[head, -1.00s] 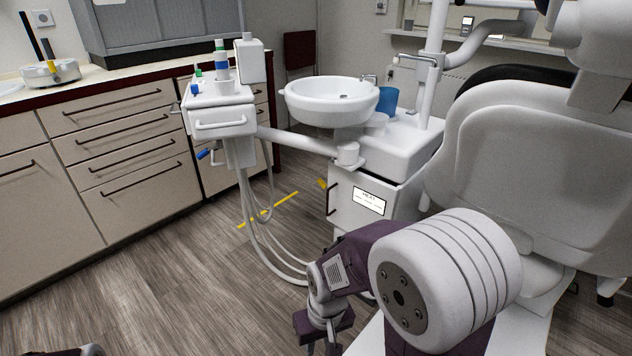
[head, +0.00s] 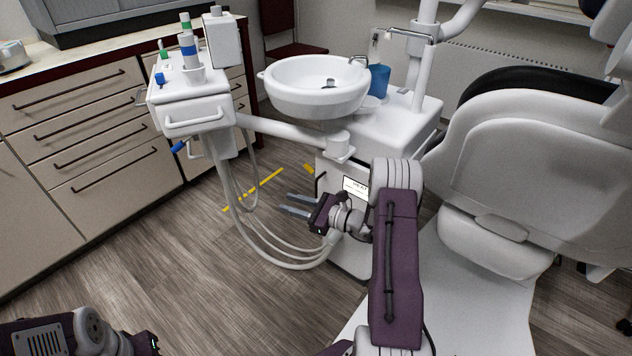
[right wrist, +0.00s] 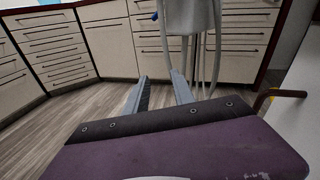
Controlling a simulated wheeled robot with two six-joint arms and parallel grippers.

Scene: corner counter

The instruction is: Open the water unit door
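The water unit (head: 385,138) is a white cabinet under the round basin. Its door has a white label (head: 355,186), and my right arm covers much of the front. In the right wrist view a dark bar-shaped handle (right wrist: 285,93) stands out from the white unit at the right edge. My right gripper (head: 283,203) is open and empty in front of the door, its fingers pointing left in the head view. The handle lies to the right of the fingers in the wrist view (right wrist: 160,88), apart from them. My left arm shows at the lower left; its fingertips are not visible.
Hoses (head: 245,220) hang from the white instrument stand (head: 195,115) and loop near the right gripper. The dental chair (head: 540,165) is close on the right. Drawers (head: 90,135) line the left. Wooden floor (head: 190,270) is clear at front left.

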